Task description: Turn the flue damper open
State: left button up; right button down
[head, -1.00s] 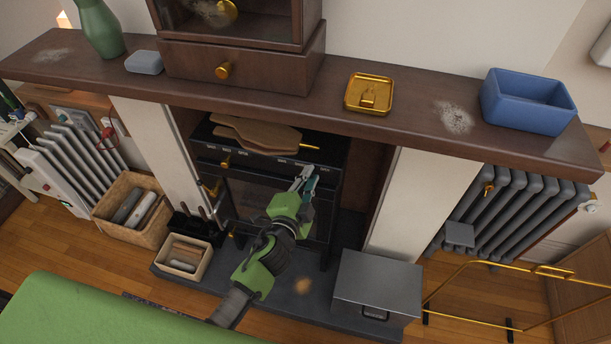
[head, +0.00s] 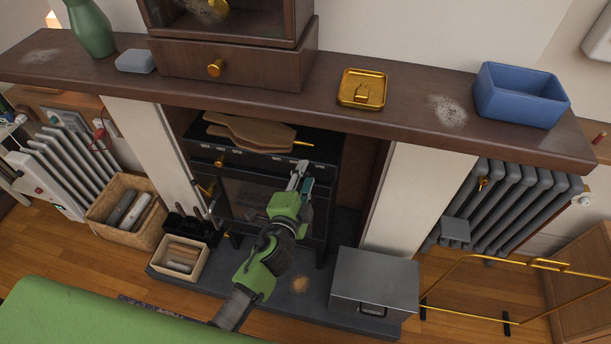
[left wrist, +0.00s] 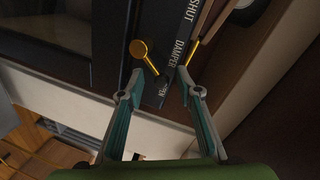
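The dark stove (head: 258,195) stands in the fireplace, with a label strip along its upper front edge. In the left wrist view a black plate (left wrist: 170,50) reads SHUT, DAMPER and, partly covered, OPEN. A brass knob on a short stem (left wrist: 139,48) sticks out beside the plate, its base near the OPEN end. A brass rod (left wrist: 201,28) lies on the other side of the plate; it also seems to show on the stove top in the head view (head: 303,144). My left gripper (left wrist: 158,80) is open and empty, its fingertips on either side of the plate, near the knob. My right gripper is not visible.
A wooden mantel (head: 415,115) overhangs the stove. Wooden boards (head: 248,130) lie on the stove top. A grey metal box (head: 375,280) stands on the hearth at right, a small crate (head: 180,260) at left. A green surface (head: 90,315) fills the lower left.

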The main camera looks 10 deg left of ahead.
pick_arm(q)
jog(key=shift+d+r, duration=0.1)
jog(key=s+r, duration=0.2)
jog(key=s, duration=0.9)
jog(key=shift+s+a+r, duration=0.15)
jog(key=shift+s+a, duration=0.25)
jog(key=shift+a, duration=0.05)
